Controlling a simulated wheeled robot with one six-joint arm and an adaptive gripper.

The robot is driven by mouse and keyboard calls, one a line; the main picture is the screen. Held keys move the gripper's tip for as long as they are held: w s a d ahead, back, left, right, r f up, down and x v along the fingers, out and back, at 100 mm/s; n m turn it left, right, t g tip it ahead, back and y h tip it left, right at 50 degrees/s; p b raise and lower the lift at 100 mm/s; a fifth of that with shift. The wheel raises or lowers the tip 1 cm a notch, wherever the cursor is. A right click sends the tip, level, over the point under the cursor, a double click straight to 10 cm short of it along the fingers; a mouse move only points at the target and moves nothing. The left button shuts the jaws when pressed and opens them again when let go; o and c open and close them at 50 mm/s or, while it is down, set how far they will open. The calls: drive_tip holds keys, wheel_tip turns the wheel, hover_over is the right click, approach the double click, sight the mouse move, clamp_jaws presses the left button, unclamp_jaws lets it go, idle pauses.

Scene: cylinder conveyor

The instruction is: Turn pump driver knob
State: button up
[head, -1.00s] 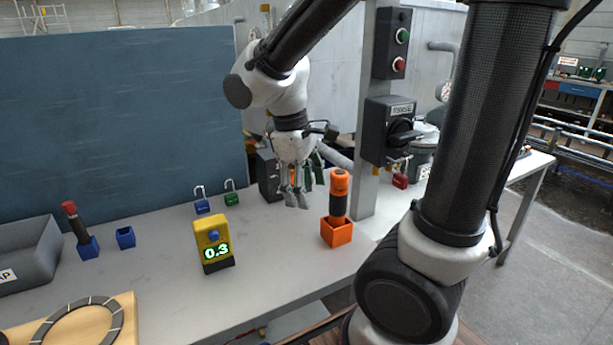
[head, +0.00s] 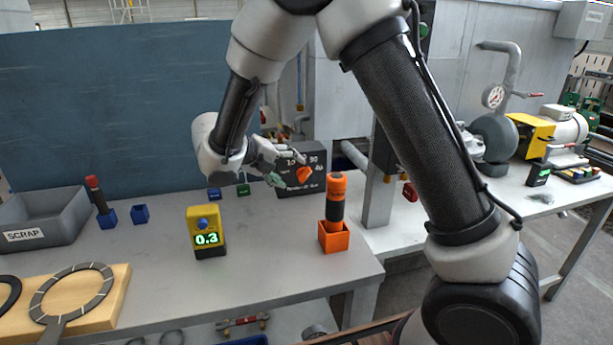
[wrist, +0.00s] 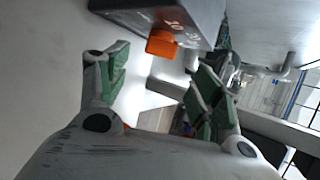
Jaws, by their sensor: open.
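The pump driver is a dark box (head: 293,183) with white numbers on its face, standing at the back of the bench; it also shows in the wrist view (wrist: 200,10). Its orange knob (head: 304,174) sticks out from the face and also shows in the wrist view (wrist: 162,43). My gripper (head: 288,167) is just left of the knob in the head view. In the wrist view the gripper (wrist: 155,80) is open and empty, with its green-padded fingers spread apart. The knob lies beyond them, between their lines, with no contact visible.
A grey post (head: 377,190) rises at right.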

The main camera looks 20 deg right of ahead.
sight(306, 174)
drive_tip(key=x, duration=0.7)
drive_tip(key=shift+w+d+f, duration=0.1)
drive_tip(key=shift+d+f, duration=0.15)
drive_tip(key=c, duration=1)
drive_tip(key=y, duration=0.4)
drive_tip(key=shift+d+r+m, duration=0.25)
drive_tip(key=shift+d+m, duration=0.1)
drive_tip(key=shift+m, duration=0.05)
drive_tip(key=shift+d+m+g+y, duration=0.2)
drive_tip(key=shift+m+g+y, duration=0.15)
drive_tip(key=shift+y, duration=1.35)
